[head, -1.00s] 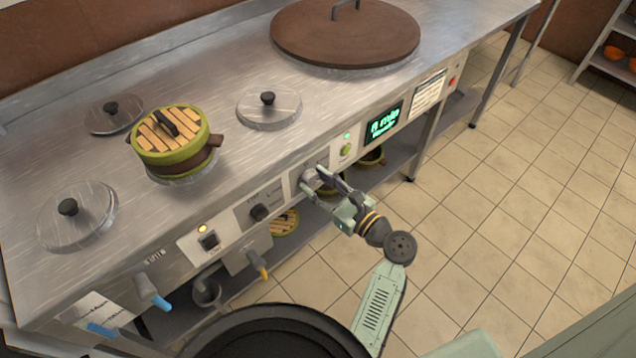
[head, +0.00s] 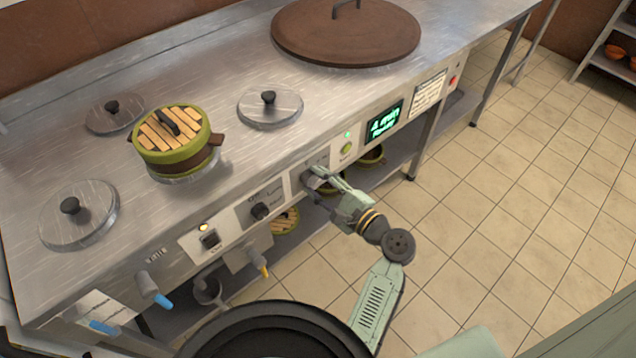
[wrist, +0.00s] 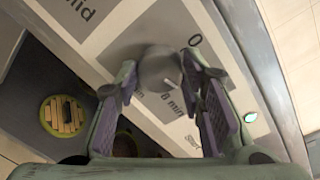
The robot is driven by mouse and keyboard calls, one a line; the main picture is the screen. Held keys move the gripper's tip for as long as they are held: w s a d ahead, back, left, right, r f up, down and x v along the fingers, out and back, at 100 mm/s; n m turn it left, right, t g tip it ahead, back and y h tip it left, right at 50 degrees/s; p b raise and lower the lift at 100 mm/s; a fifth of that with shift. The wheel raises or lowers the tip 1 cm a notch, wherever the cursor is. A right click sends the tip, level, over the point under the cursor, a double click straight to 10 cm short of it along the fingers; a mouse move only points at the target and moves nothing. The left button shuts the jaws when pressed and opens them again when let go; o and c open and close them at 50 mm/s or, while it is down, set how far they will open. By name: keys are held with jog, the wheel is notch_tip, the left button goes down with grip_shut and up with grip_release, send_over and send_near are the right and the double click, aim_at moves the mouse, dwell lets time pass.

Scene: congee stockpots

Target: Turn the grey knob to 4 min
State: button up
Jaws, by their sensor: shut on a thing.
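The grey knob (head: 307,177) sits on the stove's front panel, left of the green button. In the wrist view the knob (wrist: 158,70) is between my two fingers, with "0" and "8 min" printed on the panel around it. My gripper (head: 318,182) is shut on the knob from the front; its fingers also show in the wrist view (wrist: 160,85). The green-lit display (head: 384,122) to the right shows what looks like "4 min", with a smaller line below. The fingers partly hide the knob and its pointer.
A black knob (head: 260,211) and a switch (head: 209,240) are left of the grey knob. A steamer (head: 172,158) and round lids stand on the top. The tiled floor at right is clear.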

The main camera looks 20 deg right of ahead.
jog(key=shift+n+b, duration=0.3)
jog(key=shift+n, duration=0.8)
jog(key=o, duration=1.1)
jog(key=shift+o, duration=0.2)
jog(key=v, duration=1.2)
jog(key=shift+s+a, duration=0.1)
